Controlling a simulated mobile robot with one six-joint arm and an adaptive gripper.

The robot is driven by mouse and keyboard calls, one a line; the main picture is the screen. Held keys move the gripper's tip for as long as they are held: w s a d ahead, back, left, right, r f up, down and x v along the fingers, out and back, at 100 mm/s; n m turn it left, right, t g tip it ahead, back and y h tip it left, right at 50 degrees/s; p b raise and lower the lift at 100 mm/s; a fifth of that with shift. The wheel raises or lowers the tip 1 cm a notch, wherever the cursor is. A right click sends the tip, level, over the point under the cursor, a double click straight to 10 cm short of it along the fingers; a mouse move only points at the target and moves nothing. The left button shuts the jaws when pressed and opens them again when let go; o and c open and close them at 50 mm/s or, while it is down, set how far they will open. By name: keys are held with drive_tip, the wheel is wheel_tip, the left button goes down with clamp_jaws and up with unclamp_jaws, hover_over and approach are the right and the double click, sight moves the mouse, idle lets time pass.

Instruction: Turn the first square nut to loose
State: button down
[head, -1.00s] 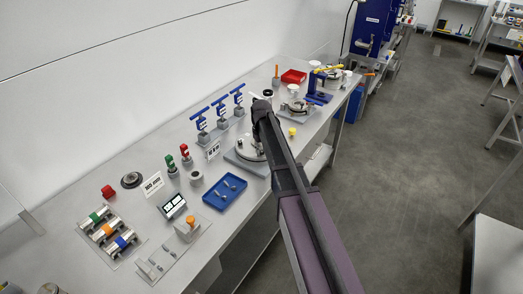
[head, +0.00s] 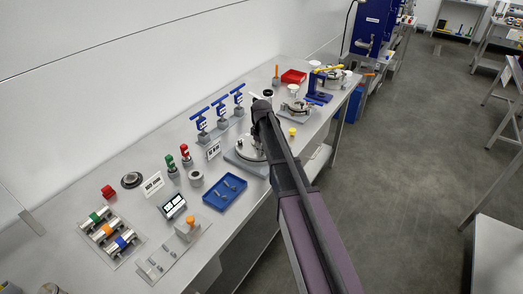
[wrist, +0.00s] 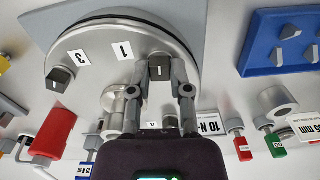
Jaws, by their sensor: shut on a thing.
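The first square nut (wrist: 160,68) is a dark block beside the label "1" on a round grey flange cover (wrist: 98,60). My gripper (wrist: 159,74) is shut on this nut in the wrist view, one finger on each side. Another dark square nut (wrist: 60,78) sits near the label "3" on the same cover, apart from the gripper. In the head view, part of the cover (head: 245,150) shows on the bench, left of my arm. My arm hides the gripper and the held nut there.
A blue tray (head: 224,192) with small parts lies nearby on the bench (head: 135,212). Several blue-handled valves (head: 220,115) stand behind, near the wall. A yellow knob (head: 292,132) is to the right of my arm. The floor at the right has free room.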

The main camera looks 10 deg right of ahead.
drive_tip(key=c, duration=0.6)
unclamp_jaws()
drive_tip(key=shift+o, duration=0.2)
drive_tip(key=shift+m, duration=0.5)
